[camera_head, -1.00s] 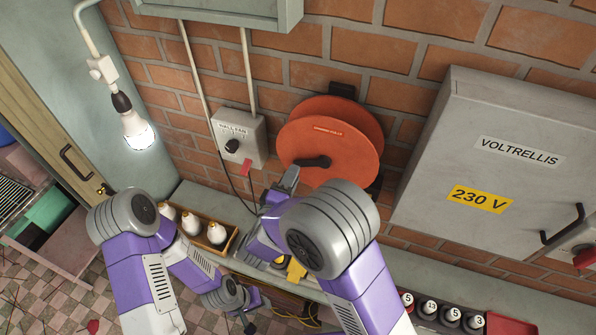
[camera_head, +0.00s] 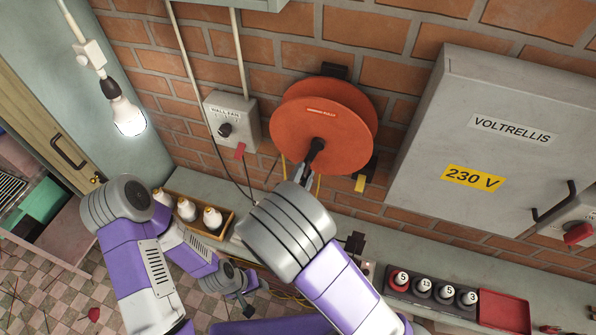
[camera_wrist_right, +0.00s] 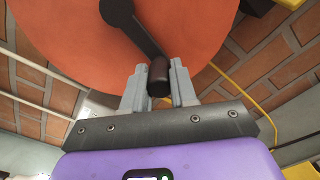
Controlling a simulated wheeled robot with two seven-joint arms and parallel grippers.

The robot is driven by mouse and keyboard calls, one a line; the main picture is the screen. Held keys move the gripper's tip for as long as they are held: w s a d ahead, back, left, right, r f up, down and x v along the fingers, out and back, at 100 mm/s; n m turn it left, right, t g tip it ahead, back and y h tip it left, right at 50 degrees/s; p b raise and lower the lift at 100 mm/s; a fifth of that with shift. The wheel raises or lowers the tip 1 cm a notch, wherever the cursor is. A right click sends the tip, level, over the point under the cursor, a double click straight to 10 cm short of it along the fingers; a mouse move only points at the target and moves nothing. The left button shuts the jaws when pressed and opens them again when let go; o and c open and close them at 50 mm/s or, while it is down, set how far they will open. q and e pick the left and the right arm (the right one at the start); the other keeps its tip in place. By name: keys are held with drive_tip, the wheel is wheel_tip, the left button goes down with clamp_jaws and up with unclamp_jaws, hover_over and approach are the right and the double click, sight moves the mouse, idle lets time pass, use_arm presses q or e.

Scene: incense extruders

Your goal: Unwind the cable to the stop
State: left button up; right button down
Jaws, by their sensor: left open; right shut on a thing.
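The orange cable reel (camera_head: 345,125) is mounted on the brick wall. Its dark crank arm (camera_wrist_right: 130,22) runs down from the hub to a dark handle (camera_wrist_right: 158,78). My right gripper (camera_wrist_right: 160,88) has a finger on each side of this handle and is shut on it. In the head view my right gripper (camera_head: 306,168) is at the reel's lower front, partly hidden by my wrist. Yellow cable (camera_wrist_right: 245,93) hangs beside the reel, and a yellow tag-like piece (camera_head: 360,183) shows below it. My left gripper (camera_head: 246,303) is open, low and away from the reel.
A grey switch box (camera_head: 232,120) with a red tag is left of the reel. A large grey 230 V cabinet (camera_head: 420,160) is at right. A wooden tray (camera_head: 226,222) of white bottles and a dark rack (camera_head: 400,296) of numbered pieces stand on the ledge below.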

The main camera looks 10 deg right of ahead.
drive_tip(key=shift+s+d+f+n, duration=0.15)
drive_tip(key=shift+d+n, duration=0.1)
drive_tip(key=shift+n, duration=0.25)
drive_tip(key=shift+d, duration=0.1)
drive_tip(key=c, duration=0.9)
unclamp_jaws()
drive_tip(key=shift+s, duration=0.1)
drive_tip(key=v, duration=0.7)
drive_tip(key=shift+s+b, duration=0.15)
drive_tip(key=shift+b, duration=0.25)
